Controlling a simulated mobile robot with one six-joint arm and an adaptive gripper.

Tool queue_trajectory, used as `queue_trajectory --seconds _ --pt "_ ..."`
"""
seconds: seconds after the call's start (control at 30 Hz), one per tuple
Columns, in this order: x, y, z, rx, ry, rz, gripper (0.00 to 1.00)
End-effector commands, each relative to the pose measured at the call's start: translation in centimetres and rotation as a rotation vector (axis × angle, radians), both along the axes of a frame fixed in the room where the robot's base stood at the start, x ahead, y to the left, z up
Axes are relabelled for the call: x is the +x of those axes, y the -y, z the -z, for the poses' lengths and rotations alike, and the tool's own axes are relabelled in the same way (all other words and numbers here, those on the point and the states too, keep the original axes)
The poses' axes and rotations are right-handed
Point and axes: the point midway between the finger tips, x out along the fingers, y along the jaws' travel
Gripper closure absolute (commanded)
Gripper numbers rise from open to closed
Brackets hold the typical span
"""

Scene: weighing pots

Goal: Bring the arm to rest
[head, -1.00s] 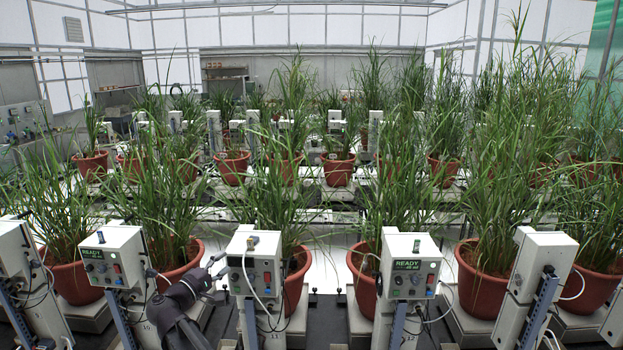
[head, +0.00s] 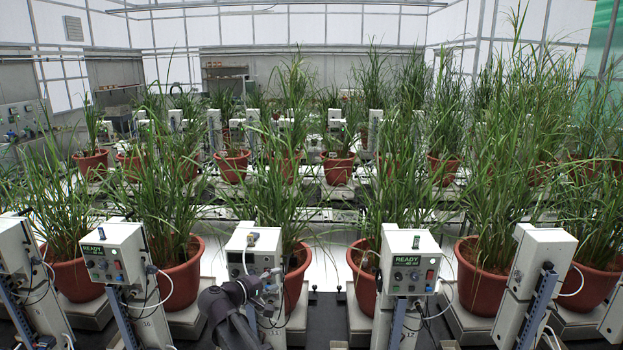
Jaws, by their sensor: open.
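My gripper (head: 273,281) is at the lower middle of the head view, at the end of my dark arm (head: 232,308). It is open, small in the picture, and its fingers are hard to make out. It overlaps the lower front of the white control box (head: 253,241) on the middle-left post and hides part of its panel. I cannot tell whether it touches the box. No held thing shows in it.
A control box reading READY (head: 108,254) stands to the left, another (head: 409,262) to the right. Potted grasses stand behind, including a red-brown pot (head: 181,275) and another (head: 361,273). Cables loop beside the boxes. A dark gap (head: 325,318) lies right of my arm.

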Motion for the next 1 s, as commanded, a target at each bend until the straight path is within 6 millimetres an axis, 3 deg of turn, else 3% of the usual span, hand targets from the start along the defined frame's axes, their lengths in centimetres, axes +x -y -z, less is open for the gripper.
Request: queue_trajectory --seconds 0.03,0.1,0.4,0.7,1.0 --pt "-0.4 2.4 1.1 0.037 -0.028 0.032 0.4" --pt "-0.9 5.1 2.6 0.095 -0.07 0.075 0.4" --pt "-4.2 15.0 8.5 0.364 -0.24 0.256 0.4" --pt "-9.3 21.8 13.4 0.654 -0.382 0.419 0.4" --pt "-15.0 26.0 16.8 0.964 -0.494 0.554 0.4"
